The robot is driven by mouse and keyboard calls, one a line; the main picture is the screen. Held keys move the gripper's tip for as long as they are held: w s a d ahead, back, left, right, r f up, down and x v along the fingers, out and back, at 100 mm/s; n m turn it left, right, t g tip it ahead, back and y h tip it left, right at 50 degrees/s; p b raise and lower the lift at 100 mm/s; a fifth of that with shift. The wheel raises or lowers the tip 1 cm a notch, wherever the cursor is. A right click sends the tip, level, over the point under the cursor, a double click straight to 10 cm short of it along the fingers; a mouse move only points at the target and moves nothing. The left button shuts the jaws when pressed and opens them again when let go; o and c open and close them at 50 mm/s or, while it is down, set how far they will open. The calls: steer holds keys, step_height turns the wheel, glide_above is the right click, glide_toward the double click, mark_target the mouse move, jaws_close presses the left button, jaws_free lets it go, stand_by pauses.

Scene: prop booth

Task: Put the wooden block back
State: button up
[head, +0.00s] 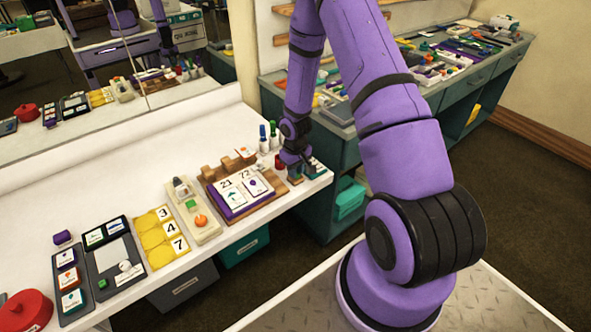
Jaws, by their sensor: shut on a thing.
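My gripper (293,168) is low over the right end of the white table, pointing down. It is shut on a small brown piece, which I take to be the wooden block; the fingers hide most of it. I cannot tell whether the block touches the surface beneath. Small teal and white items (316,167) sit just right of the gripper. A wooden stand with raised brown blocks (228,164) lies to its left, behind a purple board with number cards (238,193).
Capped bottles (264,140) stand close behind the gripper. Left along the white table (120,200) are a beige device (195,213), yellow number cards (163,238), a dark tray (113,260) and a red round object (27,312). A mirror stands behind. A cluttered teal bench (430,110) is at right.

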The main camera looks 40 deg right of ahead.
steer(key=o, duration=0.8)
steer(key=s+a+r+t, duration=0.1)
steer(key=s+a+r, duration=0.1)
steer(key=r, duration=1)
steer(key=s+a+r+h, duration=0.1)
steer(key=s+a+r, duration=0.1)
steer(key=r, duration=1)
steer(key=s+a+r+t, duration=0.1)
steer(key=s+a+r, duration=0.15)
steer(key=r, duration=0.85)
steer(key=shift+s+a+r+t+y, duration=0.15)
steer(key=shift+s+a+r+t, duration=0.7)
steer(key=shift+s+r, duration=1.95)
steer(key=shift+s+a+r+t+y, duration=0.2)
steer(key=shift+s+a+r, duration=1.3)
steer(key=shift+s, duration=2.35)
steer(key=shift+s+a+r+t+y, duration=0.15)
steer(key=shift+s+a+r+t, duration=0.65)
steer(key=shift+s+r, duration=2.05)
